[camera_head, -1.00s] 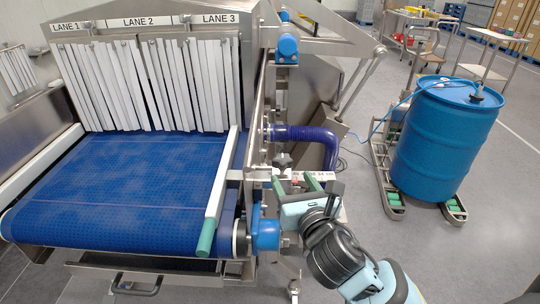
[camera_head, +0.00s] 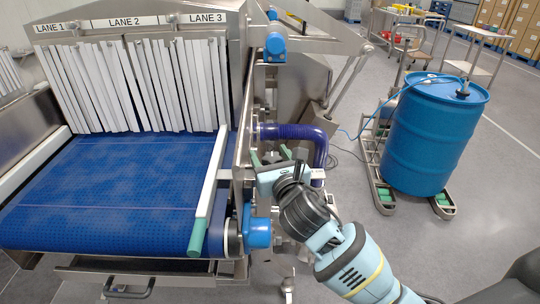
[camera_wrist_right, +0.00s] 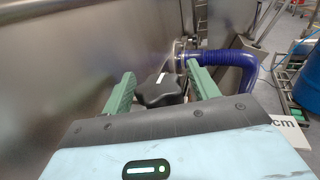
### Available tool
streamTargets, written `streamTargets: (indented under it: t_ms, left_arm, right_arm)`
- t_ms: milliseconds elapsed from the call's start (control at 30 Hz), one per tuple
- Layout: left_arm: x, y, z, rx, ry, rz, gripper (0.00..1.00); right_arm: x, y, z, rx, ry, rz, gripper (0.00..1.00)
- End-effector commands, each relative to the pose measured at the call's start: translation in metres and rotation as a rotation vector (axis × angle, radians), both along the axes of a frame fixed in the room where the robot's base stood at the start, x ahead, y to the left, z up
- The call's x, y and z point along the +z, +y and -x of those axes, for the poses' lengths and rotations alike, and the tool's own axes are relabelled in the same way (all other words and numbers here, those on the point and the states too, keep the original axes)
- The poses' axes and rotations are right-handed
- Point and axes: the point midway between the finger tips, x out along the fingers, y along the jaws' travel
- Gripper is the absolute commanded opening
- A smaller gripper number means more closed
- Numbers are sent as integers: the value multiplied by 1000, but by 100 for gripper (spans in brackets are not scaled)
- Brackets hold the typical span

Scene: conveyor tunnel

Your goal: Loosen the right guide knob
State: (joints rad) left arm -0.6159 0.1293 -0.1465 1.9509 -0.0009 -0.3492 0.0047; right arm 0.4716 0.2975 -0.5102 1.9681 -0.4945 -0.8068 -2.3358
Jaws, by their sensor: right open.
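The right guide knob (camera_wrist_right: 160,91) is a dark lobed knob with a small white mark on top. In the right wrist view it shows beyond my palm, between the two green fingers of my right gripper (camera_wrist_right: 162,84). The fingers are open, one on each side, with gaps to the knob. In the head view my right gripper (camera_head: 269,157) is at the side of the conveyor frame, beside the purple hose, and mostly hides the knob. The white guide rail (camera_head: 211,185) with a green end lies along the right side of the blue belt (camera_head: 110,195). My left gripper is not in view.
The purple hose (camera_head: 295,131) curves close behind and right of the gripper. The steel side panel (camera_wrist_right: 70,60) stands close on the left. A blue motor cap (camera_head: 257,226) sits below. A blue drum (camera_head: 435,135) stands on a wheeled frame at the right, with open floor between.

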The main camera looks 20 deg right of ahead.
Motion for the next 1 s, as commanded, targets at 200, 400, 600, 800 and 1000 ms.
streamTargets:
  t_ms: [200, 400, 600, 800, 1000]
  left_arm:
    - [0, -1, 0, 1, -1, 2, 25]
    - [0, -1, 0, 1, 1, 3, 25]
    - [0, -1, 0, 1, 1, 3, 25]
    - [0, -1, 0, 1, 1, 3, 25]
    - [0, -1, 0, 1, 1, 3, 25]
  right_arm:
    - [0, 0, -4, 0, 1, -1, 60]
    - [0, 0, -4, 0, 1, -1, 51]
    - [0, 0, -4, 0, 1, 0, 24]
    - [0, 0, -4, 2, 1, 0, 15]
    - [-1, 0, -4, 41, 1, 3, 15]
